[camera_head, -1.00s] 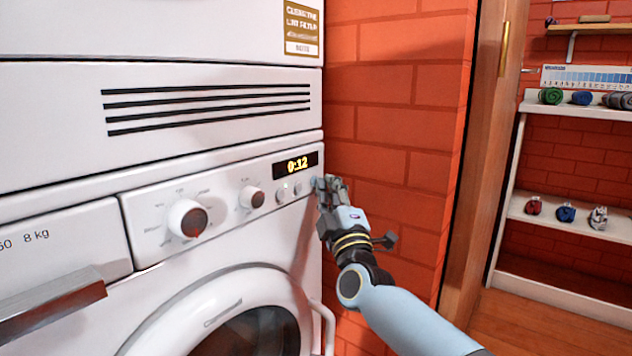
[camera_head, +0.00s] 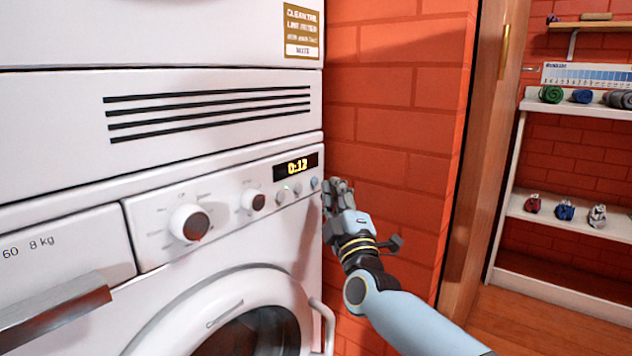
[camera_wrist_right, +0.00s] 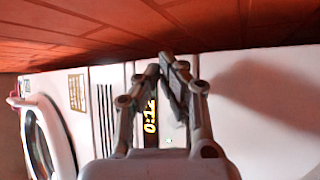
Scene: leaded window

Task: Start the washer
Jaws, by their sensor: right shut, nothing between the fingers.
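The white washer has a control panel (camera_head: 225,212) with a large dial (camera_head: 189,222), a smaller dial (camera_head: 252,199) and a lit display (camera_head: 297,166) reading about 0:12. Small round buttons (camera_head: 297,188) sit below the display, and a small green light shows by them. The rightmost button (camera_head: 314,183) is bluish. The round door (camera_head: 235,315) below looks shut. My right gripper (camera_head: 335,187) is shut and empty, just right of the bluish button and apart from it. In the right wrist view my gripper (camera_wrist_right: 166,62) shows beside the display (camera_wrist_right: 150,115). My left gripper is out of view.
A red brick wall (camera_head: 395,130) stands close to the right of the washer. Beyond a wooden door frame (camera_head: 480,180), white shelves (camera_head: 570,106) hold rolled towels and small bundles. A drawer handle (camera_head: 55,312) sticks out at lower left.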

